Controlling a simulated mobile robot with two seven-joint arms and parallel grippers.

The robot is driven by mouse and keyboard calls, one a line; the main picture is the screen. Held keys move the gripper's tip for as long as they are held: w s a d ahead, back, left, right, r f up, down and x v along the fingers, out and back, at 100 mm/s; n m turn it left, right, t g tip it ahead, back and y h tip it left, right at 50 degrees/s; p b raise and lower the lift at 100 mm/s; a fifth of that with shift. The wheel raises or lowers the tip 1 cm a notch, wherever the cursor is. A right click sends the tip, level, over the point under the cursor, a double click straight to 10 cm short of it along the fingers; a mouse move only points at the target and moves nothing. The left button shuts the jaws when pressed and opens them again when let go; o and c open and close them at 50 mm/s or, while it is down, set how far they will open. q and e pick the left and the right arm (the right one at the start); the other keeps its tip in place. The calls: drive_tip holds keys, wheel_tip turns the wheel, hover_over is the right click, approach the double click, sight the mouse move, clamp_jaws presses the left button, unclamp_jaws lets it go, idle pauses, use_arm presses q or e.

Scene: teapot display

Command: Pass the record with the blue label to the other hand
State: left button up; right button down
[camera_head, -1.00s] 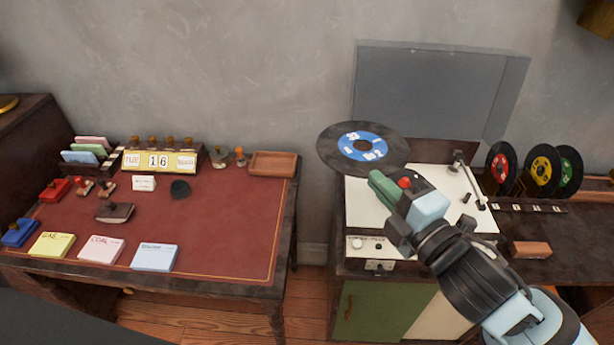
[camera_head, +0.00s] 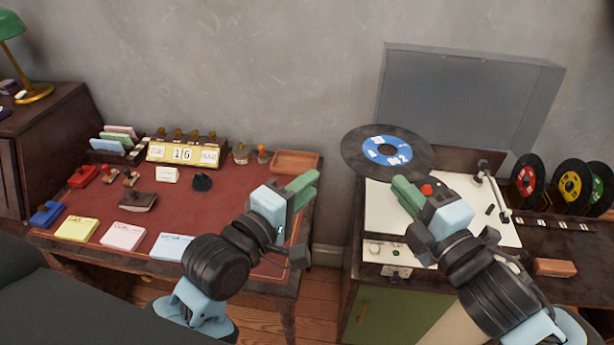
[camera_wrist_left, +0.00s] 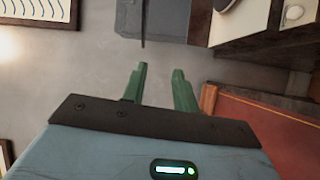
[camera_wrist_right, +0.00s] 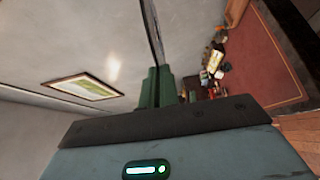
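The black record with the blue label (camera_head: 388,151) is held up in front of the record player, its label facing me in the head view. My right gripper (camera_head: 402,188) is shut on the record's lower rim. In the right wrist view the record (camera_wrist_right: 151,28) shows edge-on as a thin dark line between the close fingers (camera_wrist_right: 156,86). My left gripper (camera_head: 308,180) is open and empty, left of the record and a little lower. Its green fingers stand apart in the left wrist view (camera_wrist_left: 160,86), with nothing between them.
The record player (camera_head: 440,215) with its raised lid (camera_head: 465,95) stands behind the record. Records with red (camera_head: 527,180), yellow (camera_head: 571,187) and green labels stand in a rack at the right.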

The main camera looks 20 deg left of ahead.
sight(347, 144)
use_arm(q)
drive_tip(key=shift+n+h, duration=0.3)
drive_tip(key=shift+n, duration=0.1)
drive_tip(key=r+x, duration=0.1)
drive_tip(key=x, duration=0.3)
drive_tip(key=r+x, duration=0.1)
drive_tip(key=x, duration=0.3)
drive_tip(key=r+x, duration=0.1)
drive_tip(key=x, duration=0.3)
drive_tip(key=shift+w+d, duration=0.1)
drive_tip(key=shift+d, duration=0.1)
clamp_jaws()
use_arm(e)
drive_tip(key=c, duration=1.6)
unclamp_jaws()
